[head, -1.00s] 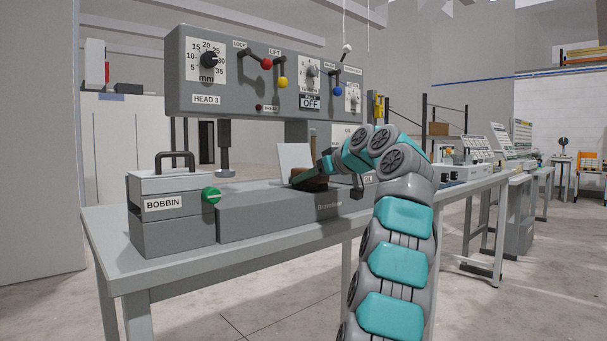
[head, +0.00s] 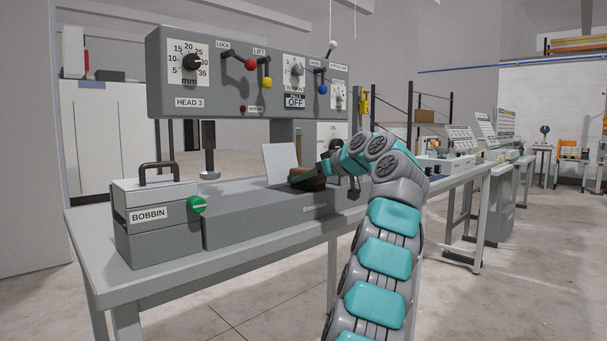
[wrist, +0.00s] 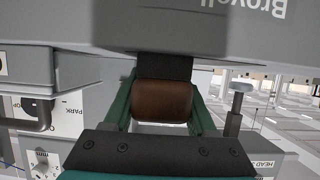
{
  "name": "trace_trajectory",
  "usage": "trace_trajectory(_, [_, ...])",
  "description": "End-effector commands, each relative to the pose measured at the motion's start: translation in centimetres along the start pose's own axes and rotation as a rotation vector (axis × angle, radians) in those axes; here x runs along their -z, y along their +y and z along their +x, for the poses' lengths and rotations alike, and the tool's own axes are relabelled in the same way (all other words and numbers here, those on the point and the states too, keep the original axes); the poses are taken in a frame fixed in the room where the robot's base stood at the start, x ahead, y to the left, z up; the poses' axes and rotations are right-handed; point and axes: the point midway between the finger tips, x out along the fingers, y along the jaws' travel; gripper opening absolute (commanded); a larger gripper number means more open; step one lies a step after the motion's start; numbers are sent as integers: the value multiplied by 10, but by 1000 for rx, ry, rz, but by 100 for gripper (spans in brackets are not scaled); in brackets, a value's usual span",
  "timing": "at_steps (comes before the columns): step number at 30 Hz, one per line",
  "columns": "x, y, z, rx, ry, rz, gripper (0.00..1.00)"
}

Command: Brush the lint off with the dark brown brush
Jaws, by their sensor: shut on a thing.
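My gripper (head: 318,177) is shut on the brown brush (head: 306,181), at the right part of the grey machine bed (head: 262,218). In the wrist view the brush's brown block (wrist: 163,100) sits between the two green fingers (wrist: 162,108). Its dark bristles (wrist: 165,67) point away from the gripper, toward the grey machine body (wrist: 150,30) lettered "Broxell". I cannot tell whether the bristles touch it. No lint can be made out in either view.
A control panel (head: 226,95) with levers and dials hangs above the bed. A BOBBIN box (head: 158,240) with a green knob (head: 197,204) stands at left. A pale upright plate (head: 280,160) is behind the brush. A presser rod (head: 209,150) hangs left of it.

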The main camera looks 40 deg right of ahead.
Motion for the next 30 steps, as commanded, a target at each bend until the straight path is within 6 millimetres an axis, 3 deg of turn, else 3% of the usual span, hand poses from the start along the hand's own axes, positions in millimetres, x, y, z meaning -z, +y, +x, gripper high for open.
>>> trace_trajectory(9, [0,22,1,0,-7,3,0])
trace_trajectory(15, [1,22,0,0,-5,2,0])
trace_trajectory(30, [1,-10,0,0,-1,0,0])
